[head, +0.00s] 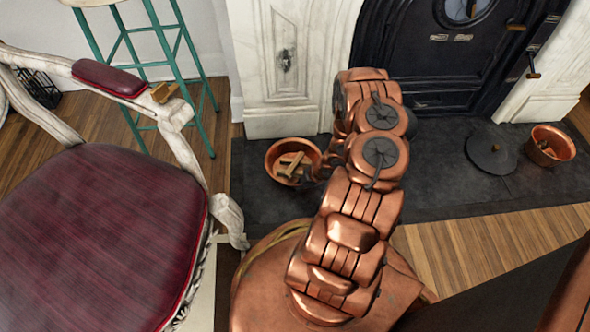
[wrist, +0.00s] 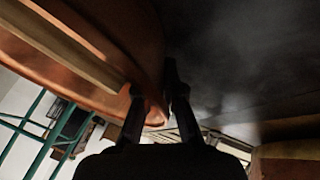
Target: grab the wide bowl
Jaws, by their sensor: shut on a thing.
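The wide copper bowl (head: 271,163) is on the dark hearth slab at the left, with wooden pieces (head: 291,163) in it. In the wrist view the bowl (wrist: 125,45) fills the upper left, with a long wooden piece (wrist: 65,45) across it. My gripper (head: 312,174) is at the bowl's right side, partly hidden by my arm in the head view. In the wrist view my gripper (wrist: 157,92) has one dark finger on each side of the bowl's wall, shut on its rim. I cannot tell whether the bowl is touching the slab.
A second copper bowl (head: 562,147) and a round dark lid (head: 491,153) are on the slab (head: 440,185) at the right. A white armchair with a red seat (head: 100,235) stands at the left. A green stool (head: 164,76) and the marble fireplace (head: 291,90) are behind.

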